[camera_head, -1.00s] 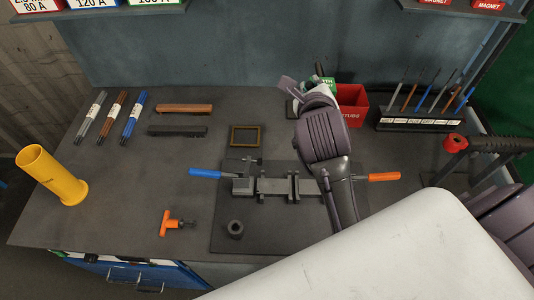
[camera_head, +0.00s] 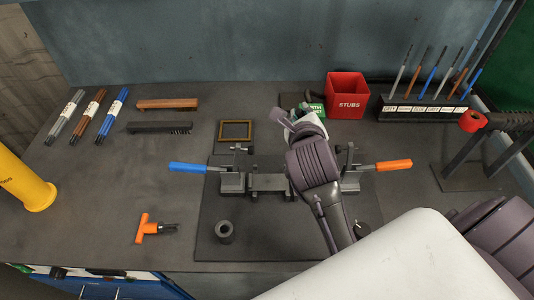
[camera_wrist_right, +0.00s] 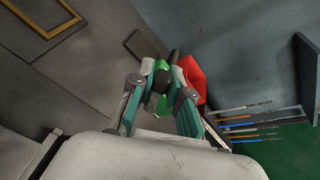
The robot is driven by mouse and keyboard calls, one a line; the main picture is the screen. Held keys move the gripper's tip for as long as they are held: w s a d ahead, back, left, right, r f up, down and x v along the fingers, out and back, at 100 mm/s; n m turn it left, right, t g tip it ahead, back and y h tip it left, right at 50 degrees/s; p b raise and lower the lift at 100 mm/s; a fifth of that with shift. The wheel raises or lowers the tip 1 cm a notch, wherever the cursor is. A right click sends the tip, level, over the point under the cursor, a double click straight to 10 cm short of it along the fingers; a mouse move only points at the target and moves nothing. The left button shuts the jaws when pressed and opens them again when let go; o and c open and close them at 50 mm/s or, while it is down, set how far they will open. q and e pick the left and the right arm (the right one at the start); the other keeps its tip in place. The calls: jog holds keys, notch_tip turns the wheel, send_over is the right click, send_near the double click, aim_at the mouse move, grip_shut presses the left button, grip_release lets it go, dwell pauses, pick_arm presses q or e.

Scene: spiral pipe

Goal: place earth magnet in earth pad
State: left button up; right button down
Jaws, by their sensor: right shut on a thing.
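The earth magnet is a green piece with a black rod; its green part shows in the head view (camera_head: 316,108) and in the wrist view (camera_wrist_right: 157,78). My right gripper (camera_head: 298,121) is shut on it, with the magnet between the fingers in the wrist view (camera_wrist_right: 160,88). The yellow-rimmed square that looks like the earth pad (camera_head: 221,132) lies flat on the bench, left of the gripper and apart from it. Its rim also shows at the upper left of the wrist view (camera_wrist_right: 66,27). The arm hides part of the bench. My left gripper is not in view.
A red stubs bin (camera_head: 346,97) stands just right of the magnet, with a rod rack (camera_head: 425,112) beyond. A clamp fixture with a blue handle (camera_head: 188,167) and an orange handle (camera_head: 394,165) lies in front. A dark-rimmed square (camera_wrist_right: 134,39) lies near the magnet.

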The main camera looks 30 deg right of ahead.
notch_tip(320, 180, down, 9)
jog(key=shift+f+b, duration=0.2)
jog(key=shift+b, duration=0.3)
jog(key=shift+f, duration=0.1)
jog(key=c, duration=1.4)
grip_release()
jog(key=shift+f, duration=0.1)
jog(key=shift+o, duration=1.4)
